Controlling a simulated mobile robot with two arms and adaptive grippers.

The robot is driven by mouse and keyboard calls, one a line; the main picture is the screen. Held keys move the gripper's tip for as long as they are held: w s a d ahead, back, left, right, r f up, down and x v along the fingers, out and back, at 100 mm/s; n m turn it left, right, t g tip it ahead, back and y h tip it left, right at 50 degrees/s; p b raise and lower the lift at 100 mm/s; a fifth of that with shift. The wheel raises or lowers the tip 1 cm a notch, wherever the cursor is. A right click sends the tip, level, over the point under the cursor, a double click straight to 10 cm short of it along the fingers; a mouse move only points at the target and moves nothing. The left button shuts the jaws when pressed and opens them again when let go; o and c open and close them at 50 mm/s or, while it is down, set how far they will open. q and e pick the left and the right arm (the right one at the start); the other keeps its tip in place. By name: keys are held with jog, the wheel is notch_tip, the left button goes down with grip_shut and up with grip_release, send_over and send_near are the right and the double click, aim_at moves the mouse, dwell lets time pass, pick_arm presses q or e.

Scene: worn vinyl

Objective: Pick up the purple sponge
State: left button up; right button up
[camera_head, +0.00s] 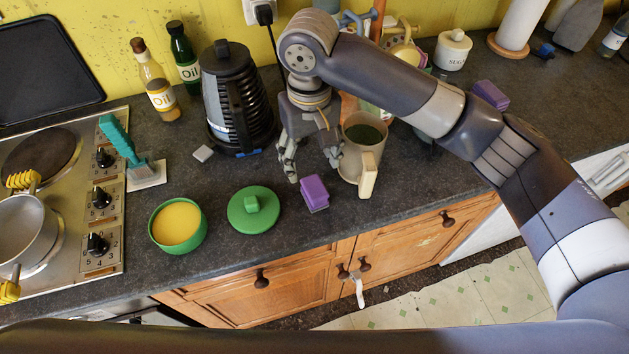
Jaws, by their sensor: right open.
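A purple sponge (314,194) lies on the dark countertop near its front edge, between a green lid and a beige mug. A second purple sponge (490,95) lies farther back at the right, beyond my right arm. My right gripper (314,172) points down just behind the nearer sponge. Its fingers are spread and hold nothing. I cannot tell its exact height above the counter. My left gripper does not show.
The mug (362,147) stands close to the right of my right gripper, the kettle (236,98) to its left. A green lid (253,209) and a green bowl (178,225) with yellow contents are left of the sponge. A pan (25,228) sits on the hob.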

send_over(315, 186)
jog(key=f, duration=0.4)
jog(key=shift+s+a+f+p, duration=0.3)
jog(key=shift+s+a+p, duration=0.05)
jog(key=shift+p, duration=0.05)
jog(key=f, duration=0.1)
jog(key=f+p, duration=0.1)
jog(key=f, duration=0.1)
jog(key=f+p, duration=0.1)
jog(key=shift+w+d+f, duration=0.25)
jog(key=shift+d+f, duration=0.05)
jog(key=shift+f, duration=0.65)
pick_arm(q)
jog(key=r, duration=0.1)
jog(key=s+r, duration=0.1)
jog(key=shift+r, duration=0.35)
pick_arm(e)
jog(key=c, duration=1)
